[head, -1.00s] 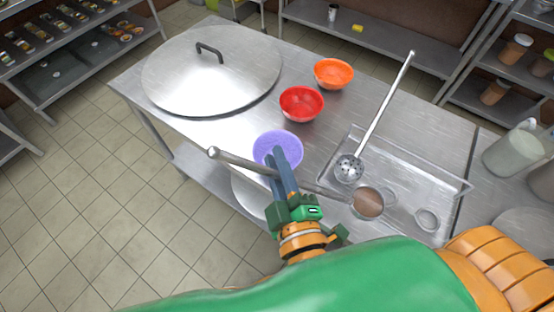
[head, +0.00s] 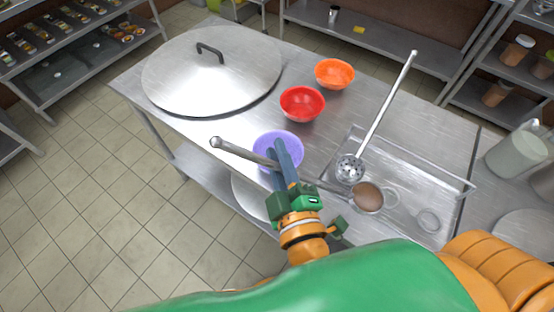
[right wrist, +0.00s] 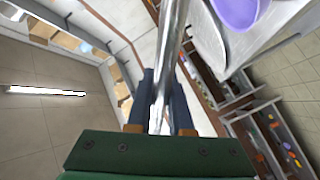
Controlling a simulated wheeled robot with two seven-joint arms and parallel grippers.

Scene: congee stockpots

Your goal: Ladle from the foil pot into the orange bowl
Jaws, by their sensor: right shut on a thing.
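The orange bowl (head: 335,74) stands upright on the steel table, behind the red bowl (head: 302,103). My right gripper (head: 276,148) is shut on the handle of a ladle (head: 240,151). The ladle's knobbed end points left and its round head, showing brown, is at the right over the tray. I cannot tell whether the head touches the tray. The gripper is in front of the purple bowl (head: 290,138) and partly hides it. The right wrist view shows the handle (right wrist: 168,60) between the fingers. I cannot make out the foil pot. My left gripper is not in view.
A large round lid (head: 190,85) lies at the table's left. The steel tray (head: 455,205) at the right holds a slotted skimmer (head: 350,167), its long handle slanting up past the orange bowl. A pale container (head: 513,155) stands at the far right.

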